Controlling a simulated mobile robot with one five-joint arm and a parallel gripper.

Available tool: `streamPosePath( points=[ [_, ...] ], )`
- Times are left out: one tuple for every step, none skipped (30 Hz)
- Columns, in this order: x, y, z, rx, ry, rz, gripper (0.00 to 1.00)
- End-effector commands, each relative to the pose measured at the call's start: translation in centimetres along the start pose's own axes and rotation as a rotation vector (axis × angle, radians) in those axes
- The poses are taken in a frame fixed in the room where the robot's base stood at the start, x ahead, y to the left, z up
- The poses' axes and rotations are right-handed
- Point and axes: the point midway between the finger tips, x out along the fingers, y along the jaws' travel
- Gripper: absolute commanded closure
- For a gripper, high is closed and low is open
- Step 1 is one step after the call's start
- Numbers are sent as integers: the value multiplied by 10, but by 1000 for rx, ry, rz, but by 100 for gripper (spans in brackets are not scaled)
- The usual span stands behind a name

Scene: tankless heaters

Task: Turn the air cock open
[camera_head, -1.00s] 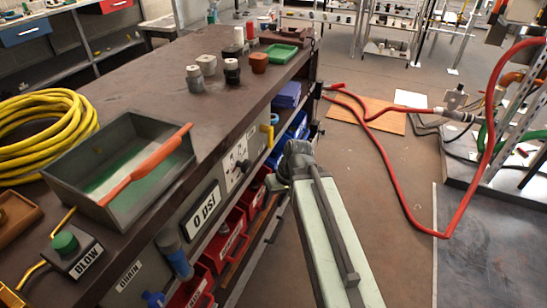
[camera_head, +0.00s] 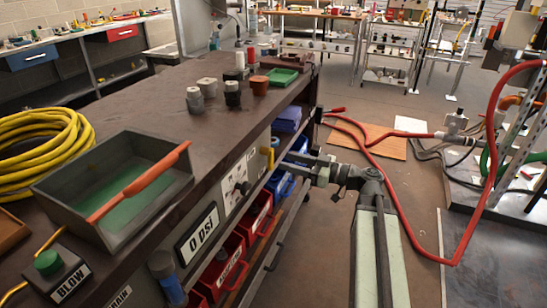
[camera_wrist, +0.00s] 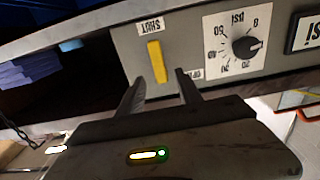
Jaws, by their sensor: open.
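The air cock is a yellow lever (camera_head: 268,159) on the grey front panel of the bench. In the wrist view the lever (camera_wrist: 155,61) stands nearly upright, beside an upside-down SHUT label (camera_wrist: 149,27). A second label is partly hidden by a finger. My gripper (camera_wrist: 160,78) is open, its two dark fingers pointing at the panel, one on each side of the lever's near end. No contact with the lever can be made out. In the head view my gripper (camera_head: 285,162) reaches left to the panel just beside the lever.
A psi dial (camera_wrist: 245,44) with a black knob sits beside the lever, by a 0 psi sign (camera_head: 197,229). Red bins (camera_head: 230,257) and blue bins (camera_head: 287,180) fill the shelf below. A red hose (camera_head: 405,210) lies on the floor to the right.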

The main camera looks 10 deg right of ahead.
Motion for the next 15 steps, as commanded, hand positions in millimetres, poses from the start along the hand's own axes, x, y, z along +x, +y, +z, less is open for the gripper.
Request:
streamPosePath(
  points=[
    [9, 0, 0, 1, -1, -3, 58],
    [15, 0, 0, 1, -1, -3, 58],
    [23, 0, 0, 1, -1, -4, 58],
    [29, 0, 0, 1, -1, -4, 58],
    [35, 0, 0, 1, -1, -4, 58],
    [42, 0, 0, 2, -1, -4, 58],
    [47, 0, 0, 2, -2, -3, 58],
    [52, 0, 1, 2, -2, -3, 58],
    [57, 0, 1, 2, -2, -3, 58],
    [60, 0, 1, 2, -2, -3, 58],
    [63, 0, 1, 2, -2, -2, 58],
    [66, 0, 1, 2, -2, -1, 58],
    [67, 0, 1, 2, -2, -1, 58],
    [68, 0, 1, 2, -2, -1, 58],
    [69, 0, 1, 2, -2, 0, 58]
  ],
)
